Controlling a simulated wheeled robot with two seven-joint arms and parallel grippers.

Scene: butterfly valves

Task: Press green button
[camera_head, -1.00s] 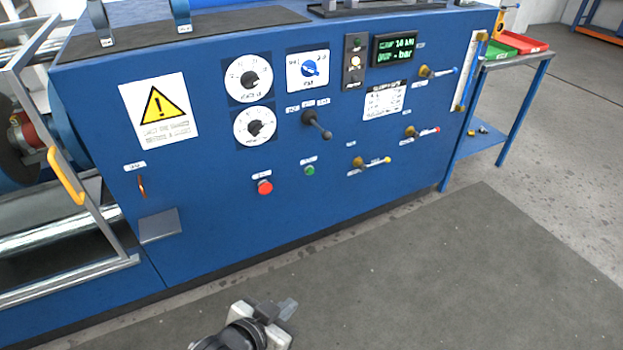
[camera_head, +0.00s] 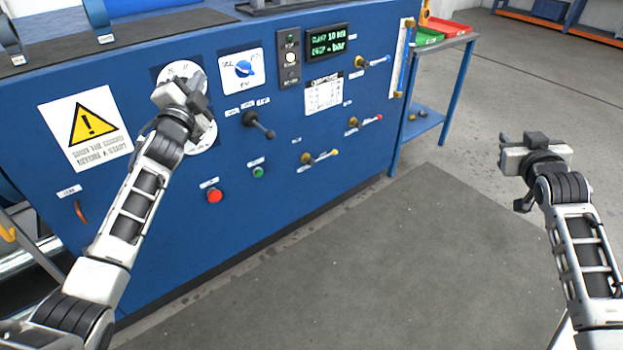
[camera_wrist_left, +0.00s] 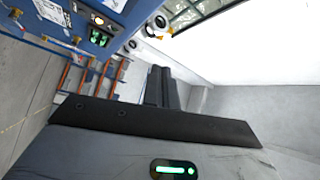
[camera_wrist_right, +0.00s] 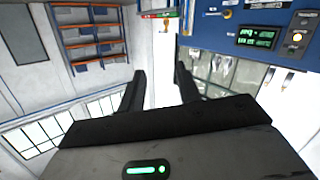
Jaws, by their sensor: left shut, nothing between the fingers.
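The green button (camera_head: 258,172) is a small round push button low on the front of the blue machine panel (camera_head: 290,195), under a small white label. A red button (camera_head: 214,196) sits to its lower left. My left gripper (camera_head: 185,90) is raised in front of the dials, above and left of the green button and apart from it. Its fingers (camera_wrist_left: 162,86) are together and empty in the left wrist view. My right gripper (camera_head: 515,142) is far to the right over open floor. Its fingers stand apart and empty in the right wrist view (camera_wrist_right: 160,88).
A black lever (camera_head: 258,125) sticks out above the green button. Valve handles (camera_head: 320,158) project to its right. A blue side table (camera_head: 440,60) with red and green trays stands at the right end. The floor mat (camera_head: 400,250) is clear.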

